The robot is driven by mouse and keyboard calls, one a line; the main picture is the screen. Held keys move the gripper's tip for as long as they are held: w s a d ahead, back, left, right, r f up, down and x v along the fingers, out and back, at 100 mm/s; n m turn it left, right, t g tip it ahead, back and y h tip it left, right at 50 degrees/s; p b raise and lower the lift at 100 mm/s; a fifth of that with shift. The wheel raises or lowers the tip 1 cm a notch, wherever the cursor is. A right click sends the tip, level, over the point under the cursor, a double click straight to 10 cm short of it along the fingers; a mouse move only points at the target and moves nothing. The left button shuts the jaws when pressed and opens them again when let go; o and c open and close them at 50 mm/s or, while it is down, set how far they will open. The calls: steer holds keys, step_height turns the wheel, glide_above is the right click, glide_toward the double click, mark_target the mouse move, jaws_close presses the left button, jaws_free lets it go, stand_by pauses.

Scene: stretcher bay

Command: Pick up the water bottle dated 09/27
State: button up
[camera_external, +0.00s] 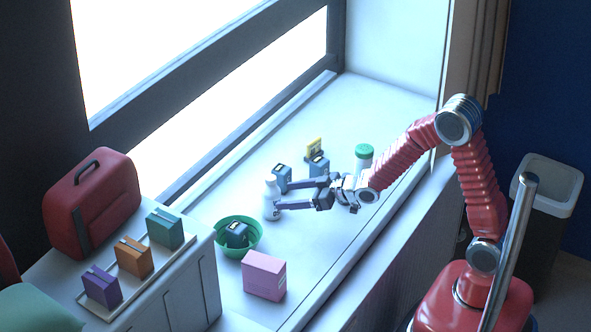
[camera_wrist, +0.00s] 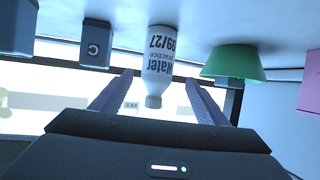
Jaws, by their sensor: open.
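The water bottle (camera_external: 271,198) is white and stands upright on the sill counter. In the wrist view, which is upside down, its label (camera_wrist: 160,55) reads "Water practice 09/27". My gripper (camera_external: 284,196) is open, with its fingertips at the bottle. In the wrist view the two fingers (camera_wrist: 159,78) flank the bottle, with a visible gap on each side. The bottle stands at the fingertips. I cannot tell how deep it sits between them.
A green bowl (camera_external: 222,249) holding a dark blue box (camera_external: 236,236) is close by. Blue boxes (camera_external: 281,178) (camera_external: 319,166), a yellow item (camera_external: 314,148) and a green-lidded container (camera_external: 364,155) stand behind. A pink box (camera_external: 264,276) is in front. The right counter front is clear.

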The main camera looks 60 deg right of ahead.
mark_target(275, 197)
steer(key=shift+x, duration=3)
steer(key=shift+d+x, duration=0.1)
steer(key=shift+x, duration=1.15)
steer(key=shift+d+x, duration=0.15)
steer(key=shift+x, duration=1.15)
steer(key=shift+w+r, duration=0.1)
steer(key=c, duration=1.4)
steer(key=shift+o, duration=0.2)
steer(key=shift+r, duration=0.1)
step_height(275, 197, up, 10)
